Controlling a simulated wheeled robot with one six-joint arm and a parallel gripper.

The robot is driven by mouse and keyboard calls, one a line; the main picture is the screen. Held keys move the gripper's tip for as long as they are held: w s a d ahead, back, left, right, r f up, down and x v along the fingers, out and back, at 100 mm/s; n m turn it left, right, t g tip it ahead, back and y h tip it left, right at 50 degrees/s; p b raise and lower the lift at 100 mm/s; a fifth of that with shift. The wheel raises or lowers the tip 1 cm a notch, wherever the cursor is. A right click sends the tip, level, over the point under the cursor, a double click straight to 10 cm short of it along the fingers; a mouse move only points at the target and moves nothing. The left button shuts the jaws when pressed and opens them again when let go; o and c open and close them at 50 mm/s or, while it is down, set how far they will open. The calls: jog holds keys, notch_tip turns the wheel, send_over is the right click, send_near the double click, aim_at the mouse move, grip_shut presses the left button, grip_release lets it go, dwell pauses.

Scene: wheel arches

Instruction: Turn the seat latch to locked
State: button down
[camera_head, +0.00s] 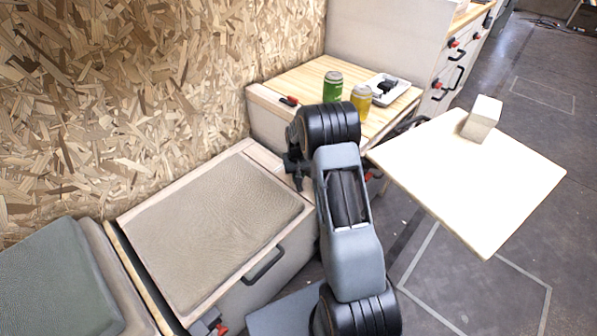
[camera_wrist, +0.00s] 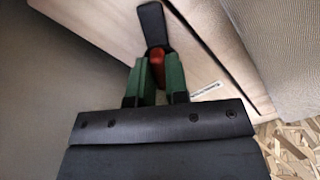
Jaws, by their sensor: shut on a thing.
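The seat latch (camera_wrist: 153,25) shows in the wrist view as a black lever with a red part (camera_wrist: 157,58), mounted on a pale wooden panel. My gripper (camera_wrist: 158,72) has its green fingers on either side of the red part and is shut on it. In the head view my arm reaches to the right end of the seat box (camera_head: 285,262), which carries a beige cushion (camera_head: 215,225). My dark gripper (camera_head: 297,168) is partly hidden there by my arm, and the held latch cannot be made out.
A pale tabletop (camera_head: 470,180) with a block (camera_head: 482,118) stands right of my arm. A chipboard wall (camera_head: 150,80) rises behind the seat.

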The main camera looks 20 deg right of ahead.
jog(key=m+p, duration=0.1)
jog(key=m, duration=0.4)
jog(key=shift+w+a+r+m+p, duration=0.1)
jog(key=shift+m+p, duration=0.2)
jog(key=shift+p, duration=0.05)
jog(key=m+p, duration=0.1)
jog(key=m, duration=0.4)
jog(key=shift+w, duration=0.15)
jog(key=shift+a+m, duration=0.1)
jog(key=shift+m, duration=0.2)
jog(key=c, duration=1.1)
grip_release()
notch_tip(320, 180, up, 14)
jog(key=p, duration=0.3)
jog(key=shift+f, duration=0.2)
